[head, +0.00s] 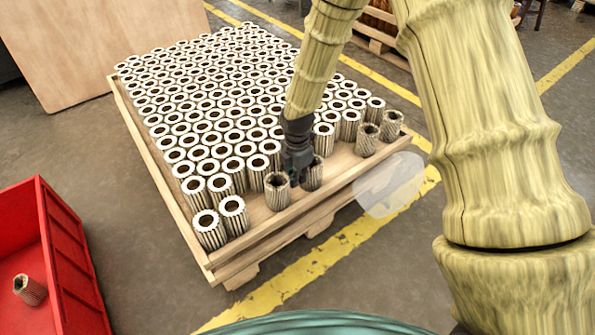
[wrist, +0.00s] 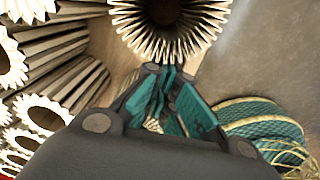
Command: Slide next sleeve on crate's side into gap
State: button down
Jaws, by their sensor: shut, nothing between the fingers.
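Pleated filter sleeves (head: 232,215) stand upright in tight rows on a wooden pallet tray (head: 200,252), most with white tops. Several brownish ones stand along the near edge, including a left one (head: 277,191) and one just right of it (head: 313,173). My gripper (head: 297,178) points down between these two, its fingers shut and empty. Whether it touches either is unclear. A bare gap separates the left brownish sleeve from two white-topped sleeves at the near-left corner. In the wrist view, the closed fingers (wrist: 163,95) are just below a sleeve (wrist: 168,30), with more sleeves at left.
A red crate (head: 62,240) stands at lower left with one brownish sleeve (head: 30,289) tilted inside. A wooden board (head: 90,45) leans at the back left. A pale translucent sheet (head: 390,185) lies beside the pallet's right edge. Floor is open between crate and pallet.

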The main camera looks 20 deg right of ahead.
aim_at(328, 176)
jog(key=shift+f+b, duration=0.95)
jog(key=shift+f, duration=1.8)
jog(key=shift+w+d+r+p, duration=0.25)
jog(key=shift+d+p, duration=0.3)
jog(key=shift+p, duration=0.3)
jog(key=w+d+p, duration=0.1)
jog(key=d+p, duration=0.2)
jog(key=w+d+p, duration=0.1)
jog(key=d+p, duration=0.2)
jog(key=w+d+p, duration=0.1)
jog(key=d+p, duration=0.1)
jog(key=d, duration=0.2)
jog(key=shift+w+p, duration=0.25)
jog(key=shift+p, duration=0.15)
jog(key=shift+w+d+f, duration=0.15)
jog(key=shift+d, duration=0.2)
jog(key=shift+w+d+f, duration=0.1)
jog(key=shift+d, duration=0.25)
